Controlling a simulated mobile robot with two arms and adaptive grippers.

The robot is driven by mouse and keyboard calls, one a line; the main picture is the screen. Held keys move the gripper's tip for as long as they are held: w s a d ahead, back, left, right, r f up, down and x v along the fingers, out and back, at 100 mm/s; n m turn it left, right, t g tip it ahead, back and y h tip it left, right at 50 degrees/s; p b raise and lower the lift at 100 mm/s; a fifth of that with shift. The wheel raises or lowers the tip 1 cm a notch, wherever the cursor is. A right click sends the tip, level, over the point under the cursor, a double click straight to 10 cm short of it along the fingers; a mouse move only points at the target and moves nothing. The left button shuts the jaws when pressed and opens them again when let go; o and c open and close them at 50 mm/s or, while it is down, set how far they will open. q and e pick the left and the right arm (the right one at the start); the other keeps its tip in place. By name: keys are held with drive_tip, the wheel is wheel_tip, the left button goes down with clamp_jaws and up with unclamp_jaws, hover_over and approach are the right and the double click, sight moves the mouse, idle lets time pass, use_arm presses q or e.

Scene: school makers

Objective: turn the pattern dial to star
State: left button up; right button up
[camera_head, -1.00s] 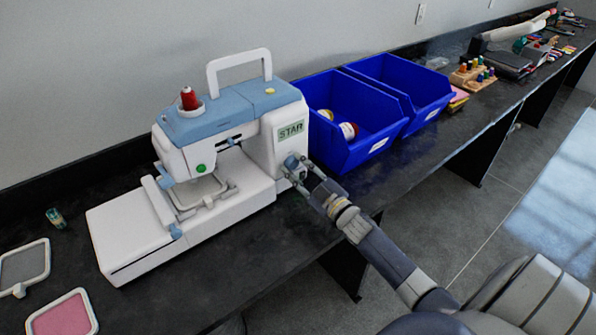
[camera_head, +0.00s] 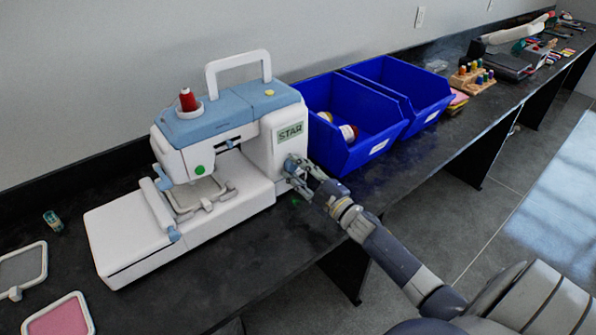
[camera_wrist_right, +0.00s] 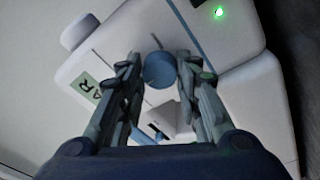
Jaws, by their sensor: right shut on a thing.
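The white and blue embroidery machine (camera_head: 262,118) stands on the dark bench. Its small screen (camera_head: 290,133) reads STAR; part of that label (camera_wrist_right: 90,87) shows in the right wrist view. The blue pattern dial (camera_head: 289,164) is on the machine's front face below the screen. My right gripper (camera_head: 299,175) reaches in from the right and is shut on the dial. In the right wrist view the round dial (camera_wrist_right: 159,70) sits between the two fingers of the gripper (camera_wrist_right: 164,82). My left gripper is not in view.
Two blue bins (camera_head: 352,158) stand right of the machine, one holding thread spools. A red spool (camera_head: 188,100) sits on top of the machine. Hoops, one grey and one pink (camera_head: 58,320), lie at the front left. A wooden spool rack (camera_head: 466,80) stands farther right.

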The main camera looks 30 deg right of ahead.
drive_tip(key=shift+r, duration=0.1)
drive_tip(key=o, duration=1)
drive_tip(key=shift+o, duration=0.2)
drive_tip(key=s+d+f, duration=0.1)
drive_tip(key=s+d, duration=0.1)
drive_tip(key=s, duration=0.9)
drive_tip(key=shift+s+f, duration=0.3)
drive_tip(key=shift+s, duration=0.05)
